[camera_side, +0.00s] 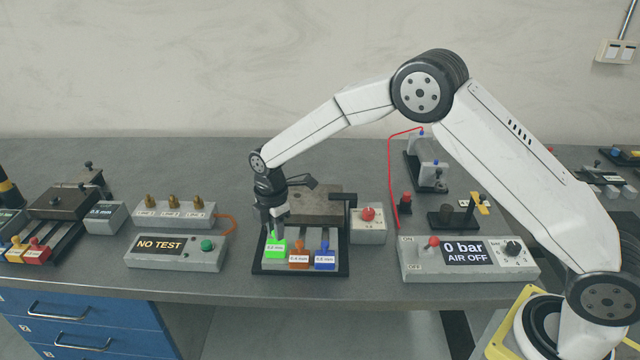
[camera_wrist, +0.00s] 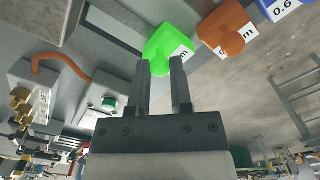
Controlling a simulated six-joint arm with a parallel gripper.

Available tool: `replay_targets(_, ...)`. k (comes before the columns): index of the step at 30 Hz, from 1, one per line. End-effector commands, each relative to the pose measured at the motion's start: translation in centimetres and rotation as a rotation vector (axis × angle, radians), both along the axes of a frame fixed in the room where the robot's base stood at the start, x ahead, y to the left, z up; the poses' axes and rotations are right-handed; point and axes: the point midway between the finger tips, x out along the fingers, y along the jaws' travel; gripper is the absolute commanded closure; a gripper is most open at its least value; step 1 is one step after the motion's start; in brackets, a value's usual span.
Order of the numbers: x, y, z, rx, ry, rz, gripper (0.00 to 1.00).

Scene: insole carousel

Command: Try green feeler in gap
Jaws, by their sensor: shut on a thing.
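The green feeler (camera_side: 276,249) has a white label and is at the left slot of a black tray (camera_side: 300,271) in the side view. My gripper (camera_side: 275,228) points down over it and is shut on its handle. In the wrist view the green feeler (camera_wrist: 169,45) shows between and beyond the fingertips (camera_wrist: 161,66). I cannot tell whether it is lifted off the tray. An orange feeler (camera_side: 299,256) and a blue feeler (camera_side: 325,256) stand to its right. A brown-grey metal block (camera_side: 318,204) is behind the tray; the gap itself is not clearly visible.
A grey box with a red button (camera_side: 368,222) stands right of the block. A NO TEST panel (camera_side: 175,251) is to the left, with a box of brass fittings (camera_side: 172,214) behind it. An air panel reading 0 bar (camera_side: 466,257) is to the right.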

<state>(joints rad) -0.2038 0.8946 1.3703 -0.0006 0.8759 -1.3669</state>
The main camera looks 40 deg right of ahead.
Motion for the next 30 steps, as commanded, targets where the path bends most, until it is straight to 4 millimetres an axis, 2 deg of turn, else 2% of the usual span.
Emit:
replay_targets(2,0.0,0.0,0.0,0.001,0.001,0.0,1.0)
replay_targets(3,0.0,0.1,0.0,0.001,0.001,0.0,0.71)
replay_targets(5,0.0,0.0,0.0,0.001,0.001,0.0,0.52)
replay_targets(6,0.0,0.1,0.0,0.0,0.001,0.0,0.39)
replay_targets(20,0.0,0.0,0.5,0.0,0.001,0.0,0.39)
replay_targets(30,0.0,0.1,4.1,0.001,-0.002,0.0,0.39)
